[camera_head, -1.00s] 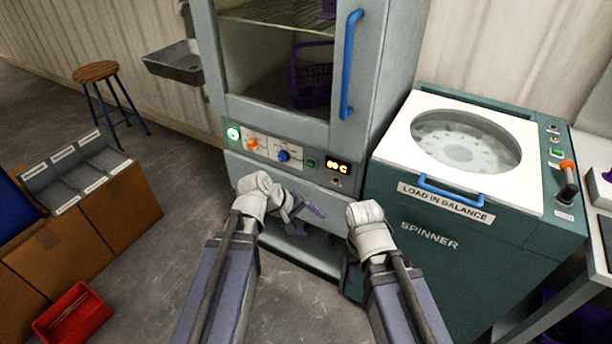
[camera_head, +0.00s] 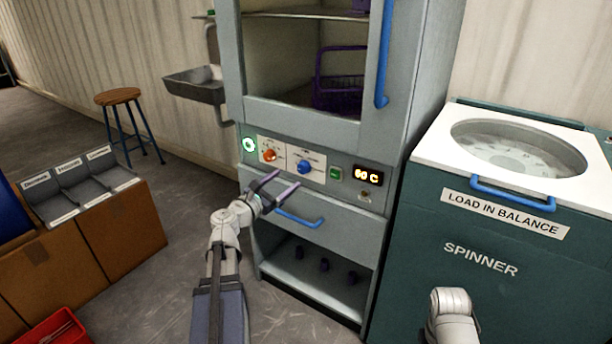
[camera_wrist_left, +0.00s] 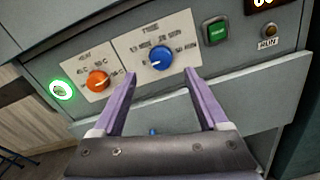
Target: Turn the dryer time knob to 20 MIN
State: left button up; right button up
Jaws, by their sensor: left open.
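The dryer's blue time knob (camera_head: 304,167) is on the right half of the white label plate on its front panel. It also shows in the wrist view (camera_wrist_left: 160,57), just beyond and between my fingertips; its pointer setting is too small to read surely. An orange knob (camera_head: 269,155) sits to its left. My left gripper (camera_head: 287,180) is open and empty, its two purple fingers pointing at the panel a little below the blue knob. It appears apart from the knob. Of my right arm, only a white link shows at the lower right; its gripper is not visible.
Right of the knob are a green button (camera_head: 335,174) and an orange-lit display (camera_head: 368,175). A drawer with a blue handle (camera_head: 300,218) lies just below the panel. The spinner (camera_head: 500,220) stands close on the right.

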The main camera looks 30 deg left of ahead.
aim_at(301, 169)
pick_arm(q)
jog(key=w, duration=0.5)
jog(key=w+d, duration=0.1)
jog(key=w, duration=0.1)
jog(key=shift+w, duration=0.35)
grip_shut()
dwell(0.4)
